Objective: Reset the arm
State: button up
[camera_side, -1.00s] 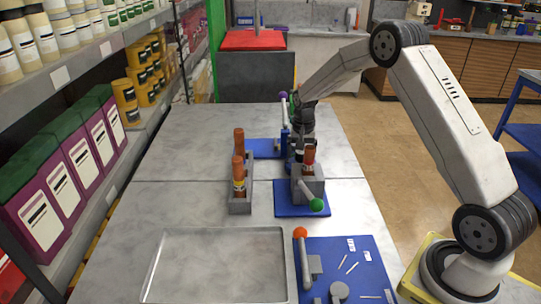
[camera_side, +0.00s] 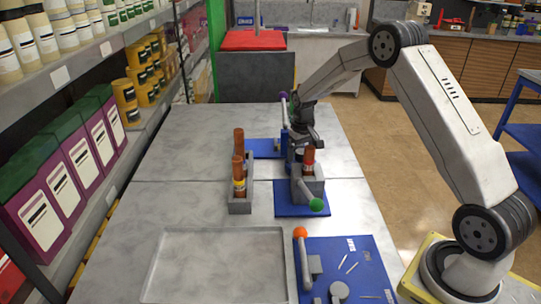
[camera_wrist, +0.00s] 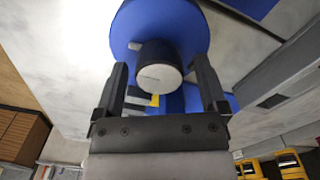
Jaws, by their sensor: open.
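My gripper (camera_side: 300,142) is at the end of my arm over the middle of the table, just behind a grey holder (camera_side: 309,188) on a blue base. In the wrist view my gripper's two dark fingers (camera_wrist: 162,88) are apart. Between and beyond them is a dark cylinder with a pale end face (camera_wrist: 159,79), on a round blue part (camera_wrist: 160,22). I see no finger clearly touching it. In the side view my gripper partly hides what lies behind the holder.
A red-brown bottle (camera_side: 309,158) stands in the holder. A grey rack (camera_side: 240,206) with similar bottles stands left of it. A green-knobbed lever (camera_side: 316,204) sticks out in front. A metal tray (camera_side: 215,231) and a blue board (camera_side: 350,262) with an orange-knobbed lever are nearer.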

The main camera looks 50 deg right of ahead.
jog(key=shift+a+n, duration=0.1)
jog(key=shift+n, duration=4.4)
